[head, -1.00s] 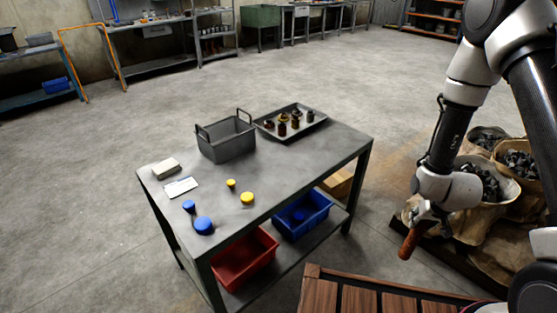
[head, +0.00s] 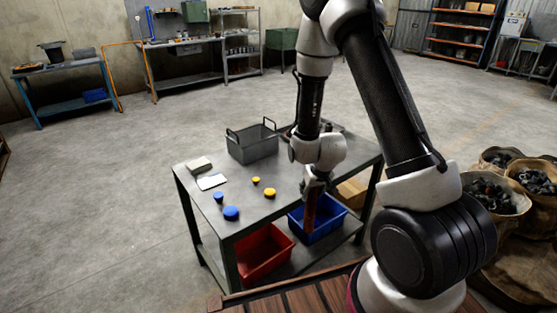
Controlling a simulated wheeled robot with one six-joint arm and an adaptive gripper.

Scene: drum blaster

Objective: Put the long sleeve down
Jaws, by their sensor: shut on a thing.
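The long sleeve (head: 310,212) is a reddish-brown tube. My gripper (head: 315,190) is shut on its upper part, and it hangs down nearly upright. In the head view it shows against the right front part of the grey metal table (head: 281,205) and the blue bin below. I cannot tell whether its lower end touches anything. My arm hides most of the tray at the table's back right.
On the table stand a grey handled crate (head: 255,148), a pale block (head: 199,163), a white card (head: 211,182), blue discs (head: 231,213) and yellow discs (head: 269,193). A red bin (head: 264,254) and a blue bin (head: 325,224) sit on the lower shelf. Sacks (head: 535,204) stand at right.

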